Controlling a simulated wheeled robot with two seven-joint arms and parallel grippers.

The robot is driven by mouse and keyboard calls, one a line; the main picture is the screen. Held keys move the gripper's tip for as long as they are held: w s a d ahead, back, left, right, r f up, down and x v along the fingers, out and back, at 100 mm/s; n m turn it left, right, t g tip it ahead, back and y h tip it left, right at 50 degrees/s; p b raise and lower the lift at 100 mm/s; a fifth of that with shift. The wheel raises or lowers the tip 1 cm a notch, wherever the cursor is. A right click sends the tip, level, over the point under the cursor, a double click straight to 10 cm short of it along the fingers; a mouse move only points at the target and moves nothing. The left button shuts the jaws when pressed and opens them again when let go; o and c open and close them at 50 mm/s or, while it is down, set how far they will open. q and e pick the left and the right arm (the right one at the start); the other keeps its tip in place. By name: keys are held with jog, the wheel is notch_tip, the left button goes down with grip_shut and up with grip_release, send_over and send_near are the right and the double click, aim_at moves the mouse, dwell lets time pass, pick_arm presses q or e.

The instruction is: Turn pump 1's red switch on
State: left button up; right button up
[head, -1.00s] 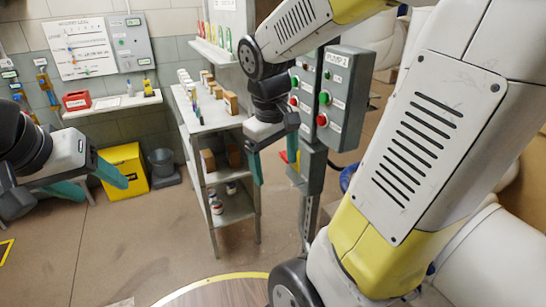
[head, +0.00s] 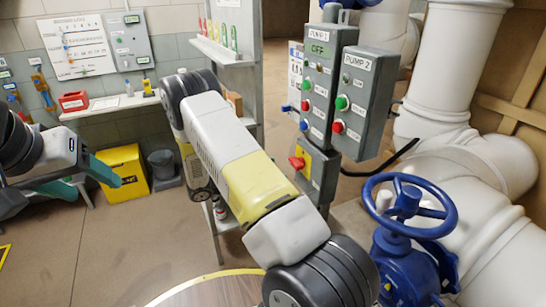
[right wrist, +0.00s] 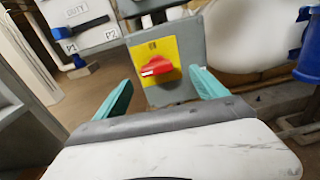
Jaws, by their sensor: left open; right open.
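The red switch (head: 297,162) sits on a yellow plate on a small grey box below the PUMP 1 panel (head: 318,60), whose display reads OFF. In the right wrist view the red switch (right wrist: 157,67) is straight ahead, its handle lying roughly crosswise. My right gripper (right wrist: 160,80) is open, its teal fingers on either side of the switch in that view, apparently short of it. In the head view my right arm hides that gripper. My left gripper (head: 100,180) is open and empty at the far left.
The PUMP 2 panel (head: 362,95) is right of pump 1's. A blue valve wheel (head: 410,207) and white pipes (head: 480,165) stand at the right. A shelf stands behind my right arm.

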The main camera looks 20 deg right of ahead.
aim_at(292, 164)
jog(key=shift+n+t, duration=0.3)
jog(key=shift+n, duration=0.1)
jog(key=d, duration=0.5)
jog(key=w+d, duration=0.1)
jog(key=d, duration=0.1)
jog(key=shift+w+d+f, duration=0.1)
jog(key=shift+d+f, duration=0.15)
jog(key=shift+f, duration=0.1)
jog(key=shift+c, duration=0.2)
jog(key=c, duration=1.3)
